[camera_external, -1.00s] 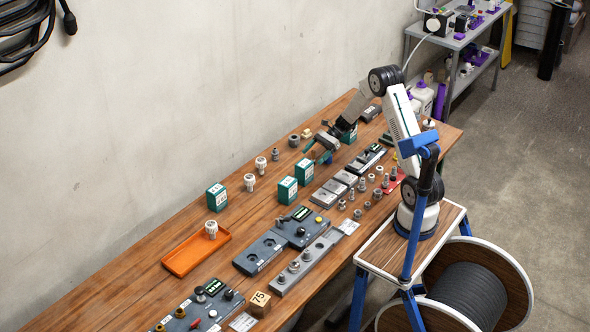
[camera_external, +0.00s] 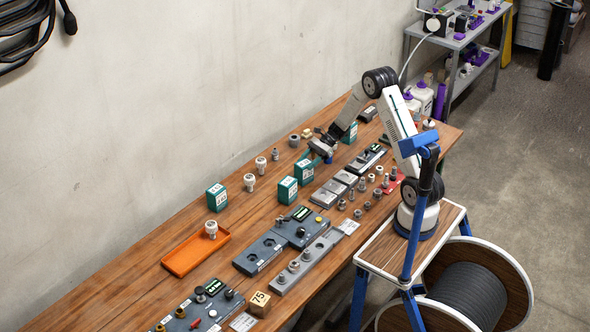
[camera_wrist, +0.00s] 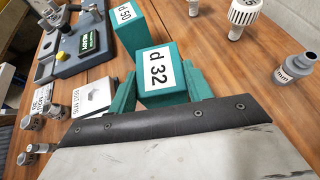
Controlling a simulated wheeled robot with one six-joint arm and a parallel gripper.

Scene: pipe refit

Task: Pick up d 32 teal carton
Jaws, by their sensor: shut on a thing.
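The d 32 teal carton (camera_wrist: 152,76) has a white label reading "d 32" and stands upright between the teal fingers of my gripper (camera_wrist: 160,92) in the wrist view. The fingers are shut on its two sides. In the external view my gripper (camera_external: 312,157) is low over the table at the teal carton (camera_external: 305,173), and partly covers its top. The carton appears to be still on the table.
A d 50 teal carton (camera_wrist: 127,28) stands close by and shows in the external view (camera_external: 287,190). Other teal cartons stand left (camera_external: 216,197) and behind (camera_external: 350,132). An orange tray (camera_external: 180,262) is further left.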

